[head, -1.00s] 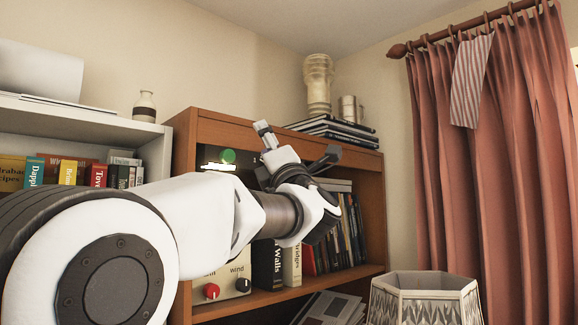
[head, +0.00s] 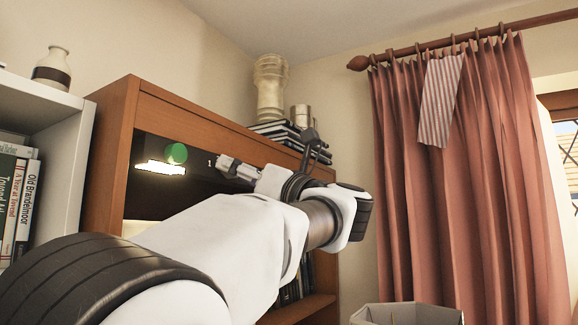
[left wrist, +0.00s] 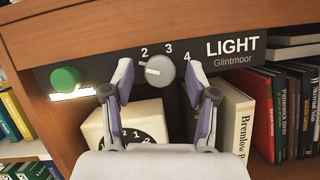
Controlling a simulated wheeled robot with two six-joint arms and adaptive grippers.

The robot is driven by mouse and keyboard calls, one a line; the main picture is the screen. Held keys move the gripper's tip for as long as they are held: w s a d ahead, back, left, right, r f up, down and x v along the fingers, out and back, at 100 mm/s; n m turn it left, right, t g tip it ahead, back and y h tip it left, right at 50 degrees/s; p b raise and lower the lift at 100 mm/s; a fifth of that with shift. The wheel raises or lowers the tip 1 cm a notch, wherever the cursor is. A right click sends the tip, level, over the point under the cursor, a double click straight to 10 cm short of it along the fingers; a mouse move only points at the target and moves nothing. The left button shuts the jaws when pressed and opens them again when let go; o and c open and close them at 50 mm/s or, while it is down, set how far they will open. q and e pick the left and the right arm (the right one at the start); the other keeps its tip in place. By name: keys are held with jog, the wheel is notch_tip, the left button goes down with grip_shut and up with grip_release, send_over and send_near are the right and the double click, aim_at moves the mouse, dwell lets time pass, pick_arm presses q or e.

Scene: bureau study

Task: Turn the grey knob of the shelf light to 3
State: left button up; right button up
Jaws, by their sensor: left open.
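The round grey knob (left wrist: 160,71) sits on the black light panel (left wrist: 232,71) under the printed numbers 2, 3 and 4. Its white pointer mark faces left, below the 2. My left gripper (left wrist: 160,68) is open, with one finger on each side of the knob in the left wrist view. Whether the fingers touch it I cannot tell. In the head view my left gripper (head: 228,165) is at the panel below the shelf's top board and hides the knob. My right gripper is in neither view.
A green round button (left wrist: 65,79) and a lit white strip (left wrist: 72,96) are left of the knob. Below the panel are a cream box (left wrist: 115,120) with a numbered dial and books (left wrist: 235,115). The wooden bookcase (head: 107,140) frames the panel.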

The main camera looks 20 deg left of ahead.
pick_arm(q)
jog(key=shift+a+r, duration=0.1)
jog(key=shift+a, duration=0.8)
jog(key=shift+d, duration=0.5)
jog(key=shift+c, duration=0.7)
jog(key=shift+d+r, duration=0.1)
jog(key=shift+d, duration=0.05)
grip_shut()
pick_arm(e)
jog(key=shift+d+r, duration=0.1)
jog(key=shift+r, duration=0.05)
pick_arm(q)
jog(key=shift+m+t+b, duration=0.3)
jog(key=shift+m, duration=0.3)
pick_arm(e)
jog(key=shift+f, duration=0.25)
pick_arm(q)
jog(key=shift+s+r+m+t+h+p, duration=0.15)
jog(key=shift+m+t+h+p, duration=0.8)
jog(key=shift+m, duration=2.35)
jog(key=shift+w+r+m+t+h+p, duration=0.1)
jog(key=shift+m+t+h+p, duration=0.3)
jog(key=shift+m+h, duration=1.9)
jog(key=shift+s+r+m+t+h+p, duration=0.15)
jog(key=shift+m+t+p, duration=0.5)
jog(key=shift+m, duration=3.65)
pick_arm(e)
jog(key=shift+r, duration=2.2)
pick_arm(q)
jog(key=shift+w, duration=0.1)
